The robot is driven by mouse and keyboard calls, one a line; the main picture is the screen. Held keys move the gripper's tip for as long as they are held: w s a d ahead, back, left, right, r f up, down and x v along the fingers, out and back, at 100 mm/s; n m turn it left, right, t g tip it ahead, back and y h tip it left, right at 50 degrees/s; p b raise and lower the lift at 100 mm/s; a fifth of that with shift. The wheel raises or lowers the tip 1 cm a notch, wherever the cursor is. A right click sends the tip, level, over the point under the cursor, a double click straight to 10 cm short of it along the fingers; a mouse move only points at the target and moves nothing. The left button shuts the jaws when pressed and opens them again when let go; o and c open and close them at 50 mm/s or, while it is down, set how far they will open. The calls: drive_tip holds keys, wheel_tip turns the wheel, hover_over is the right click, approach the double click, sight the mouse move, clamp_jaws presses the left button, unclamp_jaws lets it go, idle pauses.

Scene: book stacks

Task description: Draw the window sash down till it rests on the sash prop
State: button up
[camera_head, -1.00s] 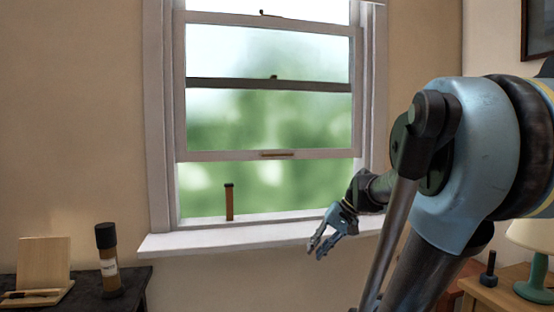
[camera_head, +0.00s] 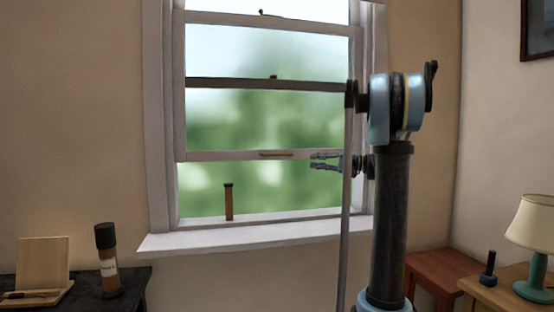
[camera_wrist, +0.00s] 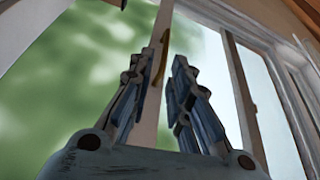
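The window sash (camera_head: 225,156) is raised, its bottom rail well above the sill, with a brown handle (camera_head: 276,154) at the middle of the rail. The sash prop (camera_head: 229,202), a short brown post with a dark top, stands upright on the sill, with a clear gap between its top and the rail. My gripper (camera_head: 313,161) is at rail height, to the right of the handle, pointing left. In the wrist view my gripper (camera_wrist: 168,65) is open, with the bottom rail (camera_wrist: 155,85) and handle (camera_wrist: 161,60) showing beyond and between its fingers. Contact with the rail cannot be told.
The white sill (camera_head: 250,234) runs below the window. A dark table at left holds a bottle (camera_head: 107,260) and a wooden stand (camera_head: 43,264). At right are a lamp (camera_head: 533,235), a dark blue object (camera_head: 488,270) and a red-brown stool (camera_head: 440,273).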

drive_tip(key=w, duration=0.1)
approach(277, 155)
drive_tip(key=a, duration=0.3)
drive_tip(key=w+a, duration=0.1)
drive_tip(key=a, duration=0.2)
drive_tip(key=w+a, duration=0.1)
drive_tip(key=a, duration=0.3)
drive_tip(key=shift+r, duration=0.15)
clamp_jaws()
